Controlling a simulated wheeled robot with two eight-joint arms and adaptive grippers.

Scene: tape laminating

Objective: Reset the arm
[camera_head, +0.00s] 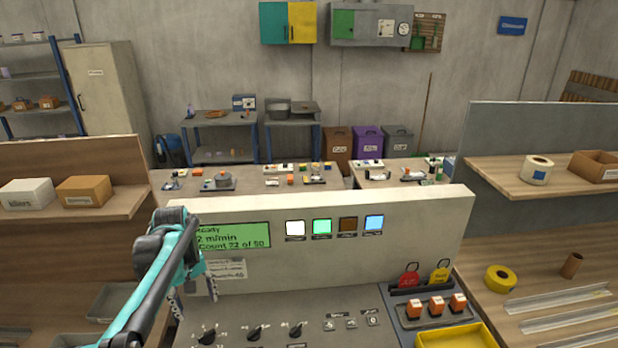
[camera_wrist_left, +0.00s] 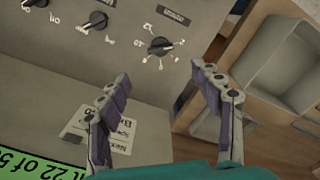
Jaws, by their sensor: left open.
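My left gripper (camera_head: 195,292) reaches in from the left and hangs in front of the control panel's left edge. In the left wrist view its two fingers (camera_wrist_left: 168,100) are spread apart with nothing between them. The console (camera_head: 350,235) has a green screen (camera_head: 232,236) reading "Count 22 of 50", partly covered by my arm. Four square buttons (camera_head: 335,226) in white, green, brown and blue sit right of the screen. My right gripper is not in view.
A yellow tray (camera_head: 456,337) and orange-topped switches (camera_head: 436,305) sit at the console's right. The right shelf holds a tape roll (camera_head: 536,170); a yellow tape roll (camera_head: 499,279) lies below. Boxes (camera_head: 84,190) stand on the left shelf. A grey bin (camera_head: 112,301) is left of my arm.

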